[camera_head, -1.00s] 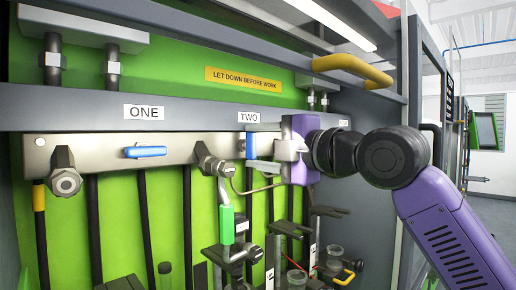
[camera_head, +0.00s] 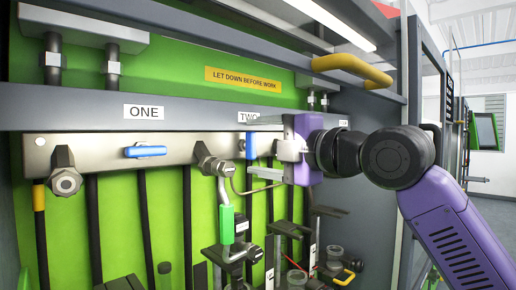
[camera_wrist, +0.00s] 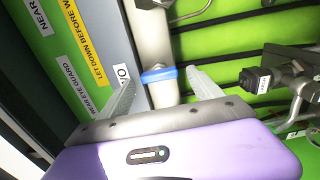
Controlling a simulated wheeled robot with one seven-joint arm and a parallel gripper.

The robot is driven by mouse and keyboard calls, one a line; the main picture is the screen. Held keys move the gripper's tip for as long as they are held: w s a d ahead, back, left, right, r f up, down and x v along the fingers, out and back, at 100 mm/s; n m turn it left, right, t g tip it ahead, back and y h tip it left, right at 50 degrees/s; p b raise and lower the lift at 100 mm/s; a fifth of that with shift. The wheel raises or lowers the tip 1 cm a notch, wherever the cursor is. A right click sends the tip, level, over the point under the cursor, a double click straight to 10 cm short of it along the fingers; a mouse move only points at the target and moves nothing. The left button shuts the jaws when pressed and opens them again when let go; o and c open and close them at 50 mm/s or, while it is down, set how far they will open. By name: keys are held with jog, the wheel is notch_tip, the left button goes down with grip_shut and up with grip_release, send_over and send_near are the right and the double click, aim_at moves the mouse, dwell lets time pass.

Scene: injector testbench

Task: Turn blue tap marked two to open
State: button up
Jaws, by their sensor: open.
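The blue tap two (camera_head: 250,147) stands upright on the grey manifold rail below the label TWO (camera_head: 248,117). In the wrist view, the blue tap (camera_wrist: 159,75) is a short bar across the grey rail. My gripper (camera_head: 254,147) is open, with one finger above and one below the tap's level in the head view. In the wrist view, my gripper (camera_wrist: 160,78) has one finger on each side of the tap, with gaps to it. The gripper body hides the rail to the right of the tap in the head view.
Blue tap one (camera_head: 146,151) lies horizontal on the rail (camera_head: 100,155) to the left. A fitting with a green-sleeved pipe (camera_head: 226,225) is close left of my gripper. A yellow handle (camera_head: 352,68) is above. Black hoses and cups are below.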

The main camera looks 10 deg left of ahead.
jog(key=b+v, duration=0.1)
jog(key=v, duration=0.6)
jog(key=shift+s+d, duration=0.1)
jog(key=shift+d, duration=0.05)
